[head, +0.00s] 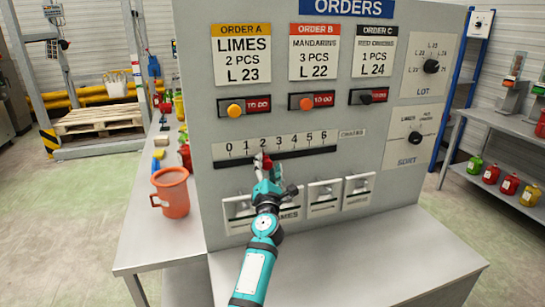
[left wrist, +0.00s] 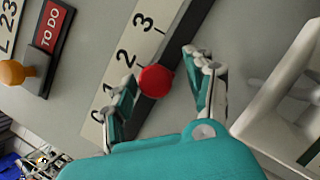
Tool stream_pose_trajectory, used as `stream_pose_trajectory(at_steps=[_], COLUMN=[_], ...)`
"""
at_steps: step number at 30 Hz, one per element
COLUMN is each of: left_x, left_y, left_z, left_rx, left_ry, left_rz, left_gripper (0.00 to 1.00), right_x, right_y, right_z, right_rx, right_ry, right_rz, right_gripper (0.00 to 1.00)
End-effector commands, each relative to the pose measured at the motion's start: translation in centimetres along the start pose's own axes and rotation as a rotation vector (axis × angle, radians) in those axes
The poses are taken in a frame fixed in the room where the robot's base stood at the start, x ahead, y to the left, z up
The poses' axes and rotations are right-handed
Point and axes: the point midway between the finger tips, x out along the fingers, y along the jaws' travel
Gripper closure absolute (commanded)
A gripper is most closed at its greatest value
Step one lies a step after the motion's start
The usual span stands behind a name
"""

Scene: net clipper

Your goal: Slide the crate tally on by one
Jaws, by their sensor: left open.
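The crate tally (head: 308,139) is a pale scale numbered 0 to 6 with a dark slot below it, on the front of the grey orders panel. Its red slider knob (left wrist: 155,81) stands at the 2 mark in the left wrist view. In the head view the knob (head: 262,160) is partly covered by my gripper. My left gripper (head: 267,171) is open at the slot. In the left wrist view its fingers stand on either side of the knob, with gaps visible; I cannot tell whether either touches it. My right gripper is not in view.
Order cards and TO DO switches with round knobs, including an orange one (head: 234,110), sit above the scale. White bins (head: 325,197) project just below it. Two dials are at the panel's right. An orange jug (head: 171,193) stands on the left side table.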

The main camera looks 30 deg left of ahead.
Motion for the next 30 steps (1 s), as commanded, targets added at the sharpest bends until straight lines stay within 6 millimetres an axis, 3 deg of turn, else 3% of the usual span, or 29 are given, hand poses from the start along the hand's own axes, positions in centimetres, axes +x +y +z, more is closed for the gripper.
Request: stream_pose_trajectory(at_steps=[11,24,30], left_x=[0.1,0.1,0.1], left_y=[0.3,0.3,0.3], left_z=[-0.1,-0.1,-0.1], left_rx=[0.001,0.001,0.001], left_ry=[0.0,0.0,0.0], left_rz=[0.0,0.0,0.001], left_gripper=[0.45,1.0,1.0], right_x=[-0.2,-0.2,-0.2], right_y=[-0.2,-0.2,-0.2], right_z=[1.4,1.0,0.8], right_rx=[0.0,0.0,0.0], right_ry=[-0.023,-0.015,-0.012], right_rz=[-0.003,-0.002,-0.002], right_gripper=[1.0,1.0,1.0])
